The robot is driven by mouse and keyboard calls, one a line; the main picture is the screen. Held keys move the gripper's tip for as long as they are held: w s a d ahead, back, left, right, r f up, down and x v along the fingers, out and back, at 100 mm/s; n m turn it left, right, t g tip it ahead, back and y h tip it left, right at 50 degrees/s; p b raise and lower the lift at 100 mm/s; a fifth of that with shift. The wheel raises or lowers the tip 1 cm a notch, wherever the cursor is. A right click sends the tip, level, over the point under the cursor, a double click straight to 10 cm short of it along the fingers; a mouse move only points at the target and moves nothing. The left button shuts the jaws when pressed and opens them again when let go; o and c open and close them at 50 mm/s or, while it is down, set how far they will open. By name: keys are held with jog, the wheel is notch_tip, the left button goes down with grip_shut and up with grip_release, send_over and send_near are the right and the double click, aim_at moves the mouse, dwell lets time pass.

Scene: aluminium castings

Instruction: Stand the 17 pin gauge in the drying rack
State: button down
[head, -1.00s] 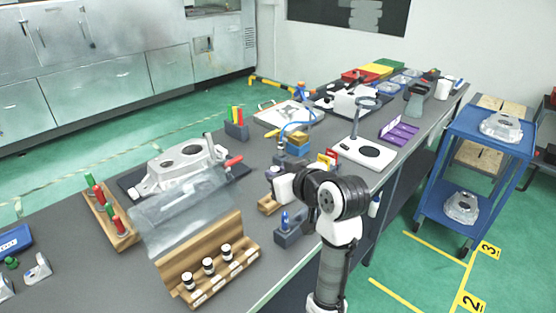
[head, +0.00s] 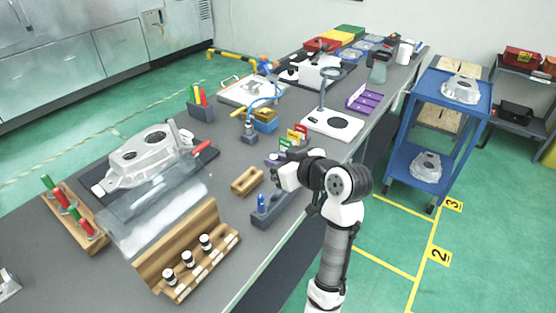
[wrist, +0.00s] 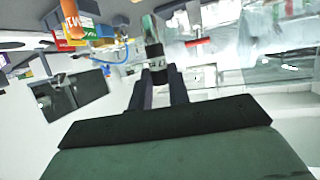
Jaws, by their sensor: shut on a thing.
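My gripper (head: 277,174) is above the right side of the bench, just right of a small slotted wooden block (head: 247,181). In the wrist view its fingers (wrist: 159,74) are shut on a slim pin gauge (wrist: 154,48) with a dark, pale-marked collar and a greenish end. I cannot read a number on it. In the head view the held gauge is hidden by my gripper. Three black-and-white pin gauges (head: 187,259) stand in a labelled wooden stand (head: 215,262). I cannot tell for certain which holder is the drying rack.
A grey block (head: 277,208) with a blue pin stands just below my gripper. Coloured cards (head: 294,138) stand behind it. A clear sheet (head: 150,215), a casting (head: 140,157) and a wooden rack of red and green gauges (head: 80,222) are leftward. Bare bench lies around (head: 220,160).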

jog(key=b, duration=0.5)
send_over(278, 202)
jog(key=shift+f, duration=2.9)
jog(key=shift+f+b, duration=1.6)
jog(key=shift+f, duration=0.95)
jog(key=c, duration=1.3)
grip_release()
jog(key=shift+o, duration=0.2)
jog(key=b+v, duration=0.1)
jog(key=v, duration=1.2)
jog(key=shift+s+d+r+b, duration=0.2)
jog(key=shift+s+r+b, duration=0.05)
jog(key=shift+b, duration=0.1)
